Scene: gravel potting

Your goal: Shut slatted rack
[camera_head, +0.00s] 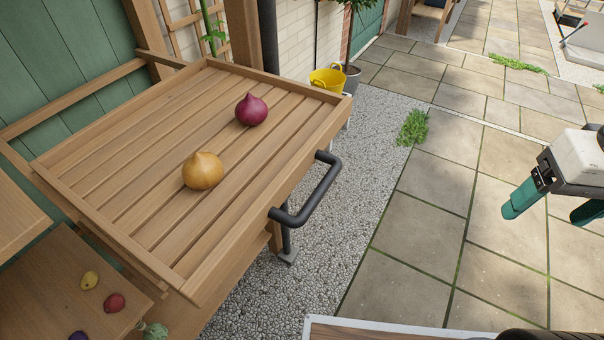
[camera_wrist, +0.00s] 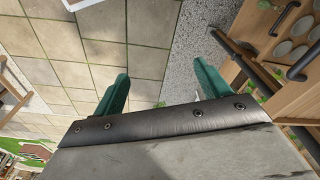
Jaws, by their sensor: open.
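The slatted rack (camera_head: 150,205) is a wooden tray with a raised rim, at the left in the head view. It stands out over the lower boards. A dark bar handle (camera_head: 318,197) is fixed to its front side. A yellow onion (camera_head: 202,171) and a red onion (camera_head: 251,110) lie on its slats. My gripper (camera_head: 553,208), with green fingers, is far to the right of the handle, above the paving. In the wrist view my gripper (camera_wrist: 160,88) is open, with nothing between its fingers.
Small vegetables, among them a red one (camera_head: 114,303), lie on a lower board. Gravel (camera_head: 300,275) and open paving (camera_head: 430,235) lie between the handle and my gripper. Wooden furniture (camera_wrist: 262,75) edges the wrist view's right.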

